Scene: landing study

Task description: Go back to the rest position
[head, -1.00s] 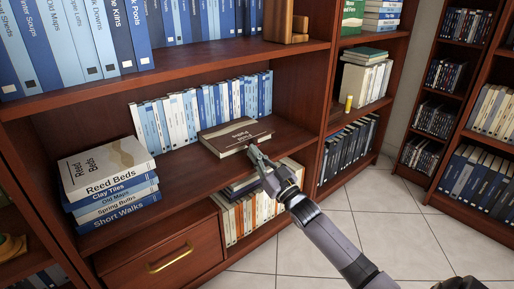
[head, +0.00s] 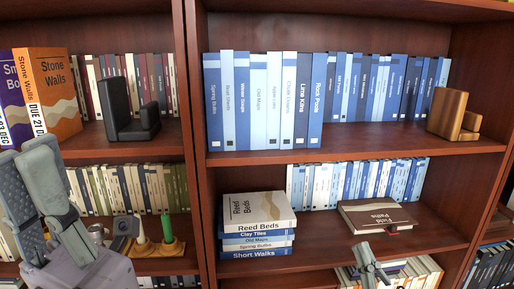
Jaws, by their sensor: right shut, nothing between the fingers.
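My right gripper (head: 370,262) is at the bottom of the head view, right of centre. It is shut and empty, in front of the lower shelf and below the book Field Paths (head: 377,216). That book lies flat on the shelf, apart from the gripper. My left gripper (head: 42,200) stands large and close at the left edge, fingers pointing up. How far its fingers are apart is unclear from this angle, and I see nothing held in it.
A flat stack topped by Reed Beds (head: 262,206) lies on the lower shelf (head: 325,240). Blue books (head: 270,100) and a wooden bookend (head: 452,115) stand above. A dark bookend (head: 130,115), an orange book (head: 50,90) and a green candle (head: 167,228) are at left.

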